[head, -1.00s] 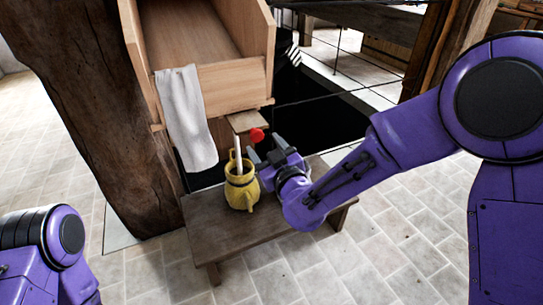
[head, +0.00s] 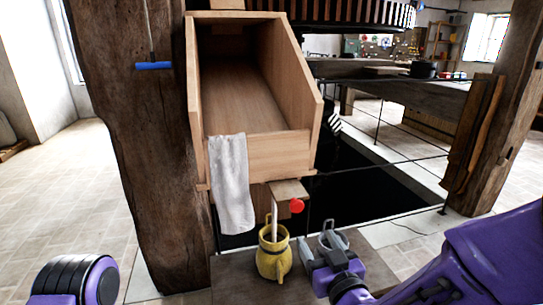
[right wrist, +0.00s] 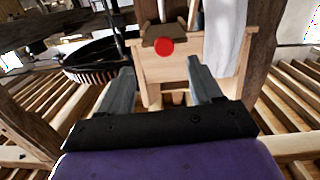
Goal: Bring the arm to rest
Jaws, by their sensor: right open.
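My right arm comes in from the lower right of the head view. Its gripper (head: 325,256) is open and empty, just right of a yellow jug (head: 273,257) on a low wooden bench (head: 232,280). A pale stick stands up out of the jug. In the right wrist view the two fingers (right wrist: 163,85) are apart with nothing between them. Beyond them are a red knob (right wrist: 163,47) and the wooden chute. The red knob also shows in the head view (head: 297,206), above the gripper. Only a purple part of my left arm shows at the lower left; its gripper is out of view.
A wooden chute (head: 265,152) with a white cloth (head: 231,185) over its front edge stands above the bench. A thick timber post (head: 135,170) is at left, another at right. A dark pit (head: 370,190) lies behind. The tiled floor at left is clear.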

